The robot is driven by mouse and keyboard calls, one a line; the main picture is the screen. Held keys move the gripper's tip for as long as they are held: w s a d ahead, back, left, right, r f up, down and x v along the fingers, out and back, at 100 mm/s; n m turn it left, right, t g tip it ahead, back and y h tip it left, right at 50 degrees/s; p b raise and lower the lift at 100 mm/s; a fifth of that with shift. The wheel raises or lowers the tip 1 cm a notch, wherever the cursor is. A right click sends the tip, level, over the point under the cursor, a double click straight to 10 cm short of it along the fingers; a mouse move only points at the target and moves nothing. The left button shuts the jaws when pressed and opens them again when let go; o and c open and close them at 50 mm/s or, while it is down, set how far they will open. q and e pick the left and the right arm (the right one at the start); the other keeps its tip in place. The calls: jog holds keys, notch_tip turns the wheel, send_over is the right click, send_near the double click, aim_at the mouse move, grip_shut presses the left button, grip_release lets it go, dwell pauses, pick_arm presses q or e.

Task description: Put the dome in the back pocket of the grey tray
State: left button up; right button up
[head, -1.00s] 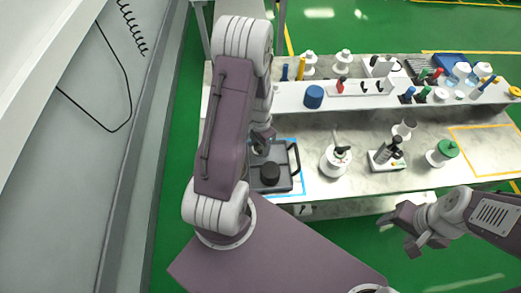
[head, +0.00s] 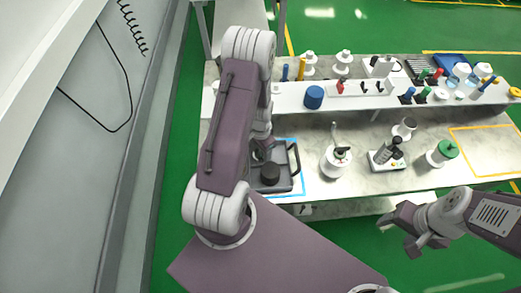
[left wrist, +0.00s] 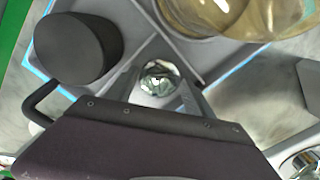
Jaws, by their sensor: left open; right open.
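The grey tray (head: 283,185) lies on the bench inside a blue outline; its dividers (left wrist: 150,45) show in the left wrist view. A black cylinder (head: 270,173) stands in it, also in the left wrist view (left wrist: 78,48). My left gripper (head: 263,152) is low over the tray, largely hidden by my arm. In the left wrist view its open fingers (left wrist: 160,88) are either side of a small shiny faceted clear piece (left wrist: 158,77), apparently the dome. I cannot tell whether they touch it. My right gripper (head: 402,238) is open and empty, off the bench's front edge.
A large amber, see-through thing (left wrist: 228,16) is close to the left gripper. A white pot (head: 335,160), a dark device (head: 386,156) and a green-capped jar (head: 442,152) stand right of the tray. A raised shelf (head: 290,98) with several items runs behind.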

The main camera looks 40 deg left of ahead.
pick_arm(q)
notch_tip(320, 180, up, 12)
jog(key=s+d+r+n, duration=0.1)
jog(key=s+d+r, duration=0.1)
jog(key=d, duration=0.4)
jog(key=s+d+r+n+t, duration=0.1)
jog(key=s+d+r+n, duration=0.1)
jog(key=s+d, duration=0.3)
jog(key=shift+d+r+b, duration=0.15)
jog(key=shift+d+b, duration=0.3)
jog(key=shift+w+a, duration=0.1)
jog(key=shift+w, duration=0.05)
